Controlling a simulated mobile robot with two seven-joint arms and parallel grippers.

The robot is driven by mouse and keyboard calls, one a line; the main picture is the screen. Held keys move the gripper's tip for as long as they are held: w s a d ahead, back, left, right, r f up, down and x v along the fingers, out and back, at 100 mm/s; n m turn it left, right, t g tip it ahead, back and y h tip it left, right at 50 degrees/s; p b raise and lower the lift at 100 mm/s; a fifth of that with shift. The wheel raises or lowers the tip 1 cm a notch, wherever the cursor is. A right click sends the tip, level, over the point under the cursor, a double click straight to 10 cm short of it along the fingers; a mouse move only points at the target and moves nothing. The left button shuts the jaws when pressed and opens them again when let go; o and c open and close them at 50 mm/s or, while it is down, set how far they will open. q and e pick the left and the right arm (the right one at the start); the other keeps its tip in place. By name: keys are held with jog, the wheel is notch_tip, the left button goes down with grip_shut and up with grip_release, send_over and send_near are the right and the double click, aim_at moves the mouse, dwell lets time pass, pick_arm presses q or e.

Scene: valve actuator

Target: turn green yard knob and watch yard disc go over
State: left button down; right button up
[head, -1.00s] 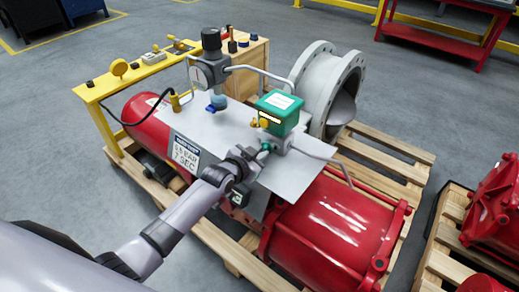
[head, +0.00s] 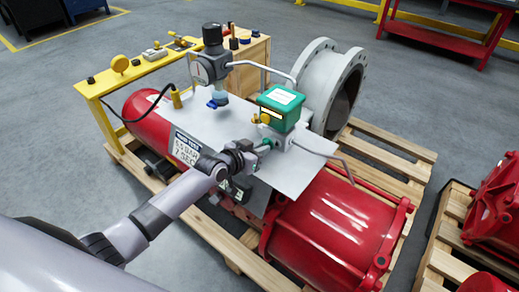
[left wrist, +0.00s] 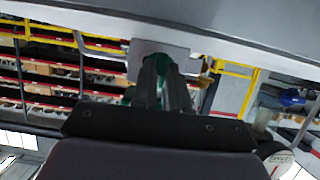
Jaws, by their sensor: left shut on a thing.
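The green box (head: 281,108) stands upright on the grey plate, with a white label on top and a brass fitting on its side. The small green knob (head: 265,143) is at its front side, mostly covered by my left gripper (head: 259,149). In the left wrist view, my left gripper (left wrist: 161,85) is shut on the green knob (left wrist: 165,62). The big grey flanged valve body (head: 318,70) lies behind the box. Its opening (head: 345,98) shows dark grey; I cannot clearly make out the disc's angle. My right gripper is not in view.
A regulator with a gauge (head: 201,70) stands behind on the plate (head: 290,175). A red cylinder (head: 325,232) lies in front right on a wooden pallet (head: 385,150). A yellow bench (head: 110,82) is at left.

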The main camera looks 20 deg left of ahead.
pick_arm(q)
jog(key=c, duration=1.4)
grip_release()
jog(key=shift+s+a+r, duration=0.15)
jog(key=shift+s+r, duration=0.05)
jog(key=shift+s, duration=0.25)
jog(key=shift+p+v, duration=0.85)
jog(key=shift+v, duration=2.2)
jog(key=s+f, duration=0.2)
jog(key=s, duration=0.6)
jog(key=s+f+n+g+y+p, duration=0.1)
jog(key=s+f, duration=0.2)
jog(key=s, duration=0.6)
jog(key=s+f+g+y+p, duration=0.1)
jog(key=s+f, duration=0.1)
jog(key=s, duration=0.6)
jog(key=shift+s+d+f, duration=0.3)
jog(key=shift+d+f, duration=0.05)
